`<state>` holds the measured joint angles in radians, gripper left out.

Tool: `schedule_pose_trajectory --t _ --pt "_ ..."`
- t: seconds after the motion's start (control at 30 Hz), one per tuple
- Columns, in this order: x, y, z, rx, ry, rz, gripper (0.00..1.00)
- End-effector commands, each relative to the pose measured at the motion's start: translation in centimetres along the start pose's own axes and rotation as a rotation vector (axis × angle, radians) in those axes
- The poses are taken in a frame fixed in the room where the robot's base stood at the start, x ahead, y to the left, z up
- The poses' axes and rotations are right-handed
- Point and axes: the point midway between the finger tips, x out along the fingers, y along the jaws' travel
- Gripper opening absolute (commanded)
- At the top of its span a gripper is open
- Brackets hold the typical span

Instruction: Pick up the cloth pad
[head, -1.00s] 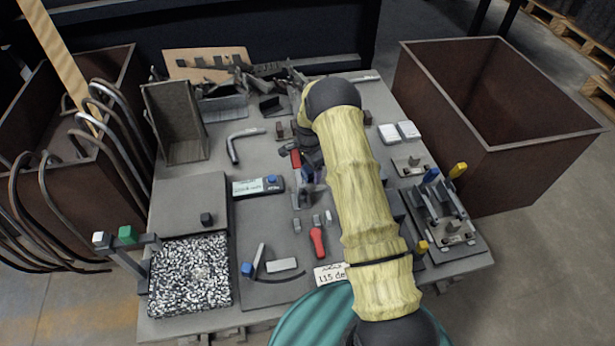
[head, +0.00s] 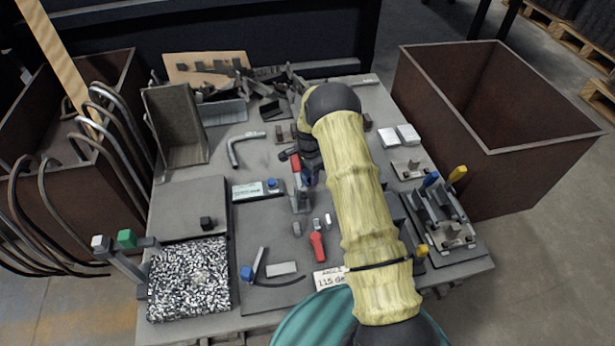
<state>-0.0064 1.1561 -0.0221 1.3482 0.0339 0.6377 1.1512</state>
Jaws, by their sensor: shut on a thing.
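My gripper (head: 306,160) is over the middle of the bench, partly hidden by my own arm. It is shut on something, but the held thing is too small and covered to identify. A red piece and a bluish piece show right at and below the fingers. I cannot tell for certain which thing is the cloth pad.
The grey bench (head: 225,155) is crowded. A label box (head: 250,190), a red-handled tool (head: 317,246) and a fixture with blue and yellow handles (head: 440,205) stand near the arm. A rusty bin (head: 530,165) stands at the right. Bent pipes (head: 110,140) stand at the left.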

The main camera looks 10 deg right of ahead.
Motion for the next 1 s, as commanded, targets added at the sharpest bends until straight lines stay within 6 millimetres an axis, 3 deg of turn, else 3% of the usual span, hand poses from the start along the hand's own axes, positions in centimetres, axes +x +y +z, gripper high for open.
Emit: schedule_pose_trajectory --t 0.27,0.67,1.0 --pt "-1.1 -0.1 0.0 0.0 0.001 -0.002 0.23" --pt "-7.9 0.0 -0.1 0.0 0.001 -0.002 0.23" --pt "-7.2 3.2 -7.7 0.006 0.0 0.0 0.23"
